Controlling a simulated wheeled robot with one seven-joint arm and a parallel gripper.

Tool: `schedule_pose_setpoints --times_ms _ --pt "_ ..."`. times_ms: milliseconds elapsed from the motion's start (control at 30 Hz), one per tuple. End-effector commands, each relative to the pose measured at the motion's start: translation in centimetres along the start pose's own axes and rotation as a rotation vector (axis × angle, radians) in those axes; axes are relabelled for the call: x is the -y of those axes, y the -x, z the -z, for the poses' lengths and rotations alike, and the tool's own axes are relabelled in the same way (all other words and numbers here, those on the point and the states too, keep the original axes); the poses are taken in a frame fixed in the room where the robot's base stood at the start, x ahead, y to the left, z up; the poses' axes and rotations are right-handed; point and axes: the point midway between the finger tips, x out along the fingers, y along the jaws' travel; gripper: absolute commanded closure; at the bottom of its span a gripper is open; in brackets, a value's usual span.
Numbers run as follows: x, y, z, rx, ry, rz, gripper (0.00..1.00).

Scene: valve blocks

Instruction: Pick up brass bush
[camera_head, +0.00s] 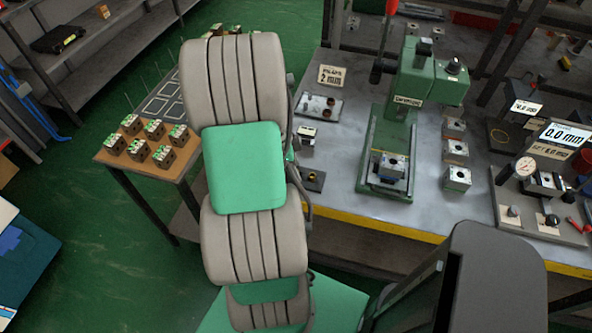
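Two small brown round pieces, which may be brass bushes, sit on a grey plate (314,107) behind my arm, near the left end of the grey bench. One is the left piece (311,97) and the other is the right piece (330,101). They are too small to tell whether they are bushes or holes. My arm fills the middle of the view and hides part of the bench's left edge. My gripper is hidden behind the arm, so its fingers do not show.
A green press (402,110) stands mid-bench with a metal block (389,166) on its base. Several metal blocks (457,150) stand to its right. A gauge station (540,185) is at the far right. A wooden table (187,160) holds several valve blocks at the left.

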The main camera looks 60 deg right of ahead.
Motion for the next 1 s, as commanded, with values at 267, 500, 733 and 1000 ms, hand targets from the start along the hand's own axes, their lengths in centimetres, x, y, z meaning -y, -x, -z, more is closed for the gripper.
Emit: schedule_pose_setpoints --times_ms 267,500,733,1000 --pt "0.03 -0.55 -0.03 0.0 0.001 0.002 0.56" --pt "0.02 -0.52 -0.03 0.0 0.002 0.002 0.76" --pt "0.02 -0.51 -0.04 0.0 0.002 0.002 0.95" --pt "0.01 -0.5 -0.04 0.0 0.002 0.002 1.0"
